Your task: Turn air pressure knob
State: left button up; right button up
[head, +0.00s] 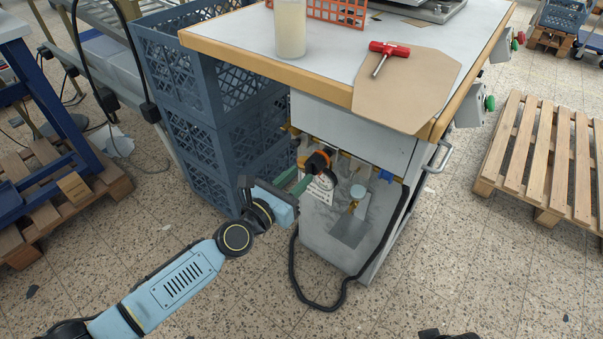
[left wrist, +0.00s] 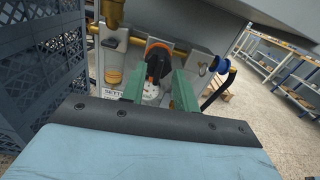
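The air pressure knob, black with an orange part, sits on the brass pipework under the table; it shows in the head view (head: 318,162) and in the left wrist view (left wrist: 157,63). My left gripper (head: 304,182) is right in front of it. In the left wrist view the green fingers of the left gripper (left wrist: 158,80) stand apart, one on each side of the knob. I cannot tell whether either finger touches it. A round gauge behind the knob is partly hidden by the fingers. A dark piece at the bottom edge of the head view seems to be my right gripper (head: 447,335), mostly cut off.
The table (head: 230,40) overhangs the knob and carries a jar (head: 290,30), a red-handled tool (head: 388,48) and a brown sheet (head: 415,90). Blue crates (head: 185,75) stand left of the cabinet. A black hose (head: 294,270) loops to the floor. Pallets (head: 540,150) lie right.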

aim_at(313, 167)
pick_arm(q)
jog(key=shift+x, duration=1.15)
pick_arm(e)
jog(key=shift+a+r, duration=0.25)
jog(key=shift+r, duration=0.35)
pick_arm(q)
grip_shut()
pick_arm(e)
jog(key=shift+f, duration=0.1)
